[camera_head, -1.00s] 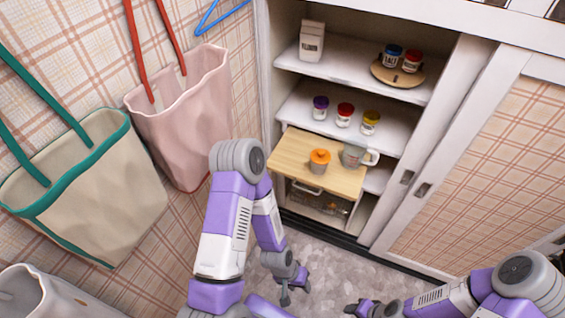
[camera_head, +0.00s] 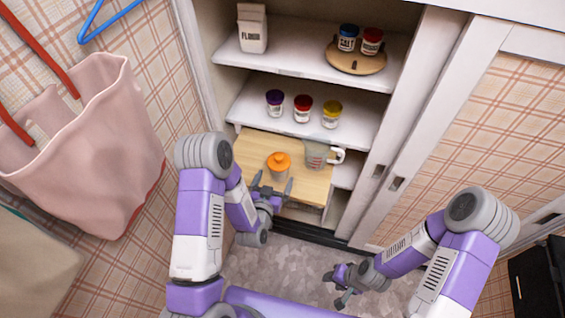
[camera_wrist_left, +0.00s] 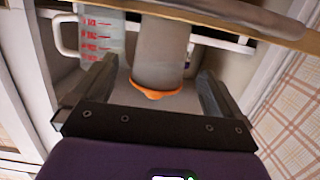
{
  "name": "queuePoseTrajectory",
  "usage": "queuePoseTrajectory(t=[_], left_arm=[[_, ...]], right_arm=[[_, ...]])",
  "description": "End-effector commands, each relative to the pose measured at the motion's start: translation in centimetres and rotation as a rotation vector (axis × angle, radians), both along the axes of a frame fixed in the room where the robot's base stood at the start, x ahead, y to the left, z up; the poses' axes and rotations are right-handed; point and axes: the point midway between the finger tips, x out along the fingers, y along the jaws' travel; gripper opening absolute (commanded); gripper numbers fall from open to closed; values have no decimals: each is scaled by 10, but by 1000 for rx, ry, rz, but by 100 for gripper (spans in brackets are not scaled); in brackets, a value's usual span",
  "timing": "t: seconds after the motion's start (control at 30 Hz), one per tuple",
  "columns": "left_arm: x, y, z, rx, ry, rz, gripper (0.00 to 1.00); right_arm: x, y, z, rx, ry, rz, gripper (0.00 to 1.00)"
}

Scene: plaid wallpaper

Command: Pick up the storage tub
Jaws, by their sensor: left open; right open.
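The storage tub, a small grey tub with an orange lid (camera_head: 279,161), stands on a pull-out wooden board in the cabinet. In the left wrist view the tub (camera_wrist_left: 160,55) appears upside down, with its orange lid lowest. My left gripper (camera_head: 272,184) is open just in front of the tub. In the left wrist view its two fingers (camera_wrist_left: 158,95) are on either side of the tub's lid end, with gaps visible. My right gripper (camera_head: 338,286) is open and empty, low over the floor to the right.
A clear measuring cup (camera_head: 317,155) stands right of the tub on the wooden board (camera_head: 256,148); it also shows in the left wrist view (camera_wrist_left: 100,38). A shelf with several jars (camera_head: 303,107) is above. The sliding door (camera_head: 470,120) is to the right, and hanging bags to the left.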

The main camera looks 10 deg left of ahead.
Motion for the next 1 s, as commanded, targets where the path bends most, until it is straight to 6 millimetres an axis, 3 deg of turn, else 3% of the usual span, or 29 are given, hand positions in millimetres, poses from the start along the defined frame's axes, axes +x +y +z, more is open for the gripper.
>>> queuePoseTrajectory(t=[0.5,0.83,1.0], left_arm=[[61,-2,-16,-1,-3,1,100],[68,-2,-17,-1,0,0,100],[68,-2,-17,-1,0,0,76]], right_arm=[[-1,0,-2,0,1,0,44],[-1,0,-2,0,2,1,44],[-1,0,-2,0,2,1,44]])
